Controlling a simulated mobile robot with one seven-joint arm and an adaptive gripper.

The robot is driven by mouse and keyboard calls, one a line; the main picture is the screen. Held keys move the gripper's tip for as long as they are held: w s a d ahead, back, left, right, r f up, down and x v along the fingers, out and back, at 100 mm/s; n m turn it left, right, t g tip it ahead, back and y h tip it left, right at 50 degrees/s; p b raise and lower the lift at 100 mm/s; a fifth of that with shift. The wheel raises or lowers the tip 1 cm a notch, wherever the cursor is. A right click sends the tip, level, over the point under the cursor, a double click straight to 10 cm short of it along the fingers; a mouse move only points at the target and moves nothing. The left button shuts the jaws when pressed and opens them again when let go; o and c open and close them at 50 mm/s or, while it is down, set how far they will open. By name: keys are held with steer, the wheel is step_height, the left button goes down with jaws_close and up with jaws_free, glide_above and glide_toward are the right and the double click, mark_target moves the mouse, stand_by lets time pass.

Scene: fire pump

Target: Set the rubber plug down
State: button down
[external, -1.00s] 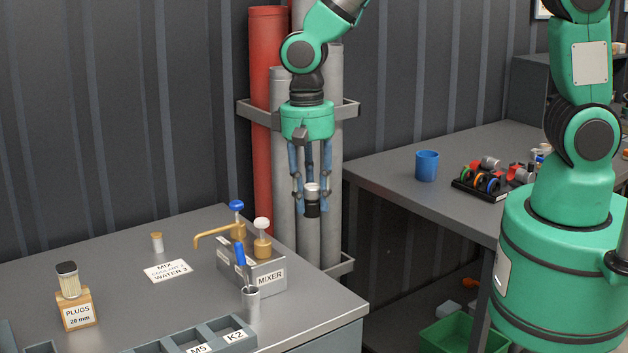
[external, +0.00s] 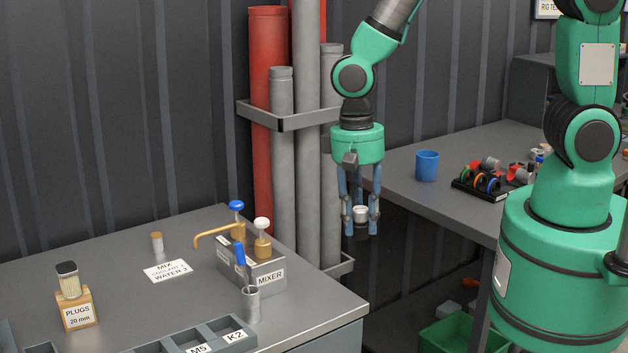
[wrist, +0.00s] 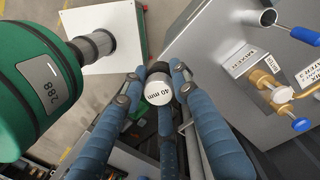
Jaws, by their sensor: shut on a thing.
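The rubber plug (external: 361,213) is a short dark cylinder with a pale top. In the wrist view the plug (wrist: 158,90) shows its white face marked "40 mm". My gripper (external: 360,224) points straight down with its blue fingers shut around the plug. It also shows in the wrist view (wrist: 156,84), its fingers closing on the plug from several sides. The plug hangs in the air between the two benches, touching no surface. Its underside is mostly hidden by the fingers.
The right bench (external: 405,195) holds a blue cup (external: 427,165) and a black rack. Grey and red pipes stand behind.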

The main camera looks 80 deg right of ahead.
step_height(320, 180, down, 13)
stand_by(0.4)
steer(key=shift+w, duration=0.1)
steer(key=w, duration=0.5)
steer(key=w+a+f, duration=0.1)
steer(key=w, duration=0.9)
steer(key=shift+w+a+f+p, duration=0.2)
steer(key=shift+w+a+p, duration=0.15)
steer(key=shift+w+p, duration=0.05)
steer(key=shift+f, duration=0.1)
steer(key=shift+f, duration=1.65)
steer(key=shift+f, duration=0.2)
steer(key=c, duration=1.6)
jaws_free()
